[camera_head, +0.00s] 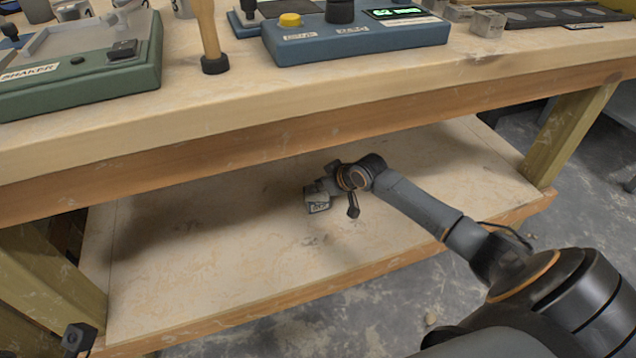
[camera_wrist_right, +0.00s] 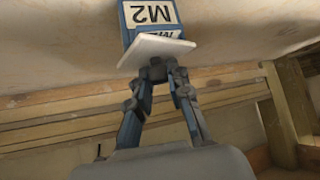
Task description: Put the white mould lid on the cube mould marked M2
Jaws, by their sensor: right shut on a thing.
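The cube mould marked M2 (camera_head: 317,203) is on the lower shelf of the bench; in the wrist view the blue mould (camera_wrist_right: 126,36) shows its white M2 labels. The white mould lid (camera_wrist_right: 157,49) is a flat plate at the fingertips of my right gripper (camera_wrist_right: 157,70), which is shut on it. The lid overlaps the lower part of the mould in the wrist view; whether they touch I cannot tell. In the head view the right gripper (camera_head: 330,187) is right beside the mould, and the lid cannot be made out. A dark part at the lower left (camera_head: 78,338) may belong to my left gripper.
The bench top (camera_head: 250,115) overhangs the shelf (camera_head: 190,255), with wooden legs (camera_head: 568,130) at the sides. The shelf is bare around the mould. On the bench top stand a green shaker (camera_head: 90,85), a blue device (camera_head: 350,42) with a display, and an upright wooden-handled tool (camera_head: 207,30).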

